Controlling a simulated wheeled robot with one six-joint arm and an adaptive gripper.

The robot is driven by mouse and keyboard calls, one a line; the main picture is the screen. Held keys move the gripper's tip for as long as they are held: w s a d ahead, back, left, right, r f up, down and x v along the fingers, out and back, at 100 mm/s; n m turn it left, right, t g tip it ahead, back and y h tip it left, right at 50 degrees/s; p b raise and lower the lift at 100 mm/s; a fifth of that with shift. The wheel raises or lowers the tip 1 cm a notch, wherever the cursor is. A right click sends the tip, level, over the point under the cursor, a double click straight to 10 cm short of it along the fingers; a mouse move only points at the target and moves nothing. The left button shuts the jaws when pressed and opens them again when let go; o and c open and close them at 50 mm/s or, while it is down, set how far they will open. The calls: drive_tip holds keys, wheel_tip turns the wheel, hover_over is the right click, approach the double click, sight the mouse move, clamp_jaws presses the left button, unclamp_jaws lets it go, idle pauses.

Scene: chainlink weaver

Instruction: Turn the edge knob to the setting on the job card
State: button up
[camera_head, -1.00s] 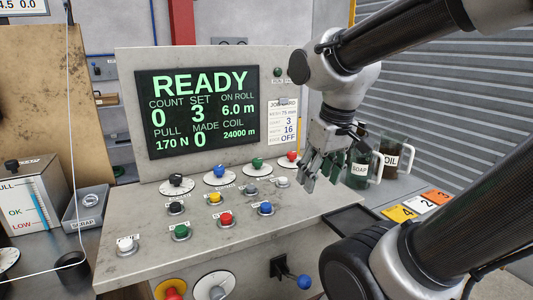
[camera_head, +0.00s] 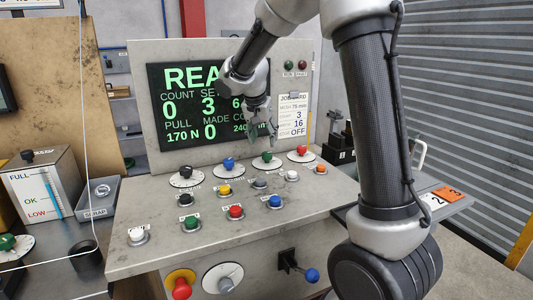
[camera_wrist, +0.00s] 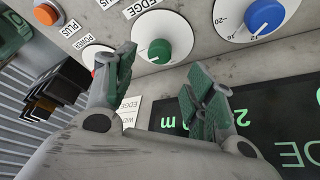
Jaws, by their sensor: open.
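The edge knob is green on a white dial, with an EDGE label beside it in the wrist view (camera_wrist: 160,50). In the head view it is the green knob (camera_head: 267,157) in the back row of the grey console (camera_head: 320,200). Its pointer setting is too small to read. My gripper (camera_head: 262,137) is open and empty, just above and behind that knob. In the wrist view its fingers (camera_wrist: 163,70) stand apart, with the knob showing beyond the gap, apparently untouched. The job card (camera_head: 293,117) is on the upright panel, its last line reading OFF.
A blue knob (camera_head: 228,163) and a red knob (camera_head: 301,150) flank the green one. Several coloured buttons, including a red one (camera_head: 236,211), stand in front. The READY screen (camera_head: 185,110) rises close behind my gripper and is partly covered by my arm.

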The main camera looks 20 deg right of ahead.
sight(267, 153)
drive_tip(key=x, duration=0.7)
drive_tip(key=shift+w+d+f, duration=0.1)
drive_tip(key=shift+d+f, duration=0.05)
drive_tip(key=shift+f, duration=0.2)
drive_tip(key=c, duration=1)
